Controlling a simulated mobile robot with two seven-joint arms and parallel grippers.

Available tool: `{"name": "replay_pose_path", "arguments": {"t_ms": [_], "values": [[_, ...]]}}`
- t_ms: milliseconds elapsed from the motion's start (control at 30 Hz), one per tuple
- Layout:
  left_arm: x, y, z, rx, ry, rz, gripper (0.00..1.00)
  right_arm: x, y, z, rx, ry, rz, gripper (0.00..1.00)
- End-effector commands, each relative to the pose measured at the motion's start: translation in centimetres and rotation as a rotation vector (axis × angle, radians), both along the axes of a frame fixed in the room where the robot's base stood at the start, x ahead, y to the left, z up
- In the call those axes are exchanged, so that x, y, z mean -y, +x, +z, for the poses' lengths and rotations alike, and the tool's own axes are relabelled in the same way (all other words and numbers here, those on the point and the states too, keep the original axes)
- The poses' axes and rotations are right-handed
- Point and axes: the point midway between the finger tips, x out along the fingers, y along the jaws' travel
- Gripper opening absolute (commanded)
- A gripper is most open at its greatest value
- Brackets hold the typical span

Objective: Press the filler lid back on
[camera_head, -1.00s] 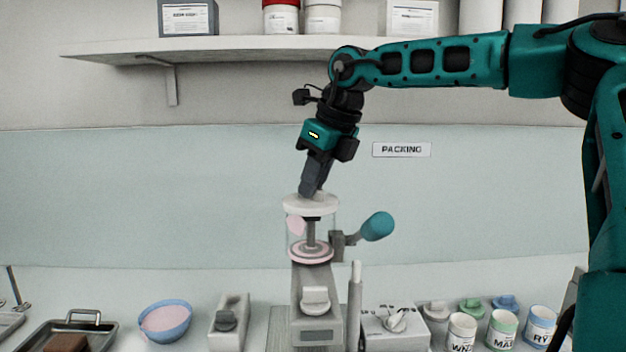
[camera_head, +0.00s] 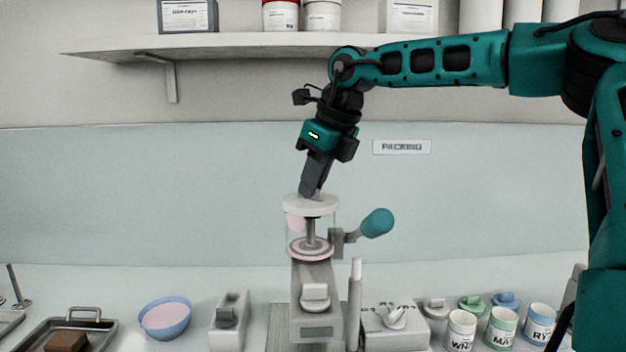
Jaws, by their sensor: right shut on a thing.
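The pale round filler lid (camera_head: 318,207) is at the top of the clear filler cylinder (camera_head: 331,230), which stands on the grey filler (camera_head: 317,300). Whether the lid is fully seated I cannot tell. A rod runs down from under the lid to a pink-rimmed disc (camera_head: 311,250), and pink stuff shows inside the cylinder. My right gripper (camera_head: 311,193) comes from above, slightly tilted, and is shut on the lid at its top middle; its fingertips hide the grip. My left gripper is not in view.
A teal-knobbed lever (camera_head: 377,223) sticks out right of the cylinder. A blue bowl (camera_head: 165,319), a metal tray (camera_head: 75,335) and a small grey device (camera_head: 229,320) stand left. Labelled jars (camera_head: 502,328) stand right. A shelf (camera_head: 230,44) spans above.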

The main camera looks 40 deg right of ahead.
Motion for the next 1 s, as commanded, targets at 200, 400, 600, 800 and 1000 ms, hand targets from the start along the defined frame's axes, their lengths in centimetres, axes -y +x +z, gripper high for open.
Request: {"name": "replay_pose_path", "arguments": {"t_ms": [200, 400, 600, 800, 1000], "values": [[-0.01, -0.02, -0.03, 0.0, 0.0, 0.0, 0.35, 0.01, 0.0, -0.24, 0.0, 0.0, 0.0, 0.0], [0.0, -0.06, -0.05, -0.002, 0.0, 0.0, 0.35, 0.0, 0.01, -0.22, 0.0, 0.0, 0.0, 0.0], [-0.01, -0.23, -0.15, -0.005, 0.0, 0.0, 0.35, 0.0, 0.0, -0.22, 0.0, 0.0, 0.0, 0.26], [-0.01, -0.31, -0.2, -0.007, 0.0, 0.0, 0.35, 0.0, 0.0, -0.22, 0.0, 0.0, 0.0, 0.39], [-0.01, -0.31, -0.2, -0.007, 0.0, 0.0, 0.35, 0.0, 0.0, -0.23, 0.0, 0.0, 0.0, 0.48]]}}
